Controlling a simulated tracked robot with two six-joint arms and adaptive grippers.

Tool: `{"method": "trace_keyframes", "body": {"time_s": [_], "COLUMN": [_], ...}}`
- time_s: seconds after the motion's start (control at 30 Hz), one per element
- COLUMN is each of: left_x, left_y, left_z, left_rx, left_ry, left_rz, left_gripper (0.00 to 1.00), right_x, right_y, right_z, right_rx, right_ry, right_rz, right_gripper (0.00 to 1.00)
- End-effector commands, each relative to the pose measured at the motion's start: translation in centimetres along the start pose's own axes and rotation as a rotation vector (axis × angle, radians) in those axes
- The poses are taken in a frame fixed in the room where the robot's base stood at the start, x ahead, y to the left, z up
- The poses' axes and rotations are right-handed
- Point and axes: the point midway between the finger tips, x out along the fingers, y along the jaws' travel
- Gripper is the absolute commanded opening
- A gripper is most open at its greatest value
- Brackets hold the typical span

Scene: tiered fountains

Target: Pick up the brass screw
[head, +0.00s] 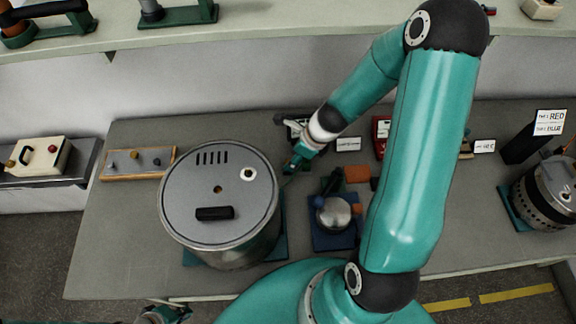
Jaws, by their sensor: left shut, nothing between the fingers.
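A small brass-coloured round spot (218,188) shows near the middle of the grey lid (190,180) of a large metal pot. It may be the brass screw, but it is too small to be sure. My left gripper (290,171) is shut and empty. It points down, just right of the pot's upper right rim, at the end of the big teal arm. Whether it touches the pot cannot be told.
The lid has a black handle (214,213) and a white ring (248,174). A wooden tray (112,175) with several small knobs lies left of the pot. A small silver pot (333,215) stands on a blue base at right. The table's front left is clear.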

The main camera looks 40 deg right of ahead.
Motion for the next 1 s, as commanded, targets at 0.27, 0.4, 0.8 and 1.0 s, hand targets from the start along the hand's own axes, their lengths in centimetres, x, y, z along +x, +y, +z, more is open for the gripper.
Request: {"method": "trace_keyframes", "body": {"time_s": [0.27, 0.4, 0.8, 1.0], "left_x": [2.6, 2.5, 2.5, 2.5], "left_y": [-0.9, -0.9, -0.9, -0.9], "left_z": [0.0, 0.0, 0.0, 0.0], "left_rx": [0.000, 0.000, 0.000, 0.000], "left_ry": [0.000, 0.000, 0.000, 0.000], "left_rz": [0.000, 0.000, 0.000, 0.000], "left_gripper": [0.00, 0.00, 0.00, 0.00], "right_x": [3.7, 3.6, 3.5, 3.5], "right_y": [0.1, 0.1, 0.1, 0.1], "right_z": [0.0, 0.1, 0.0, 0.0], "right_rx": [0.000, 0.001, 0.002, 0.003], "right_ry": [0.000, 0.000, 0.000, 0.000], "right_rz": [0.001, 0.000, 0.000, 0.000], "right_gripper": [0.57, 0.57, 0.05, 0.03]}}
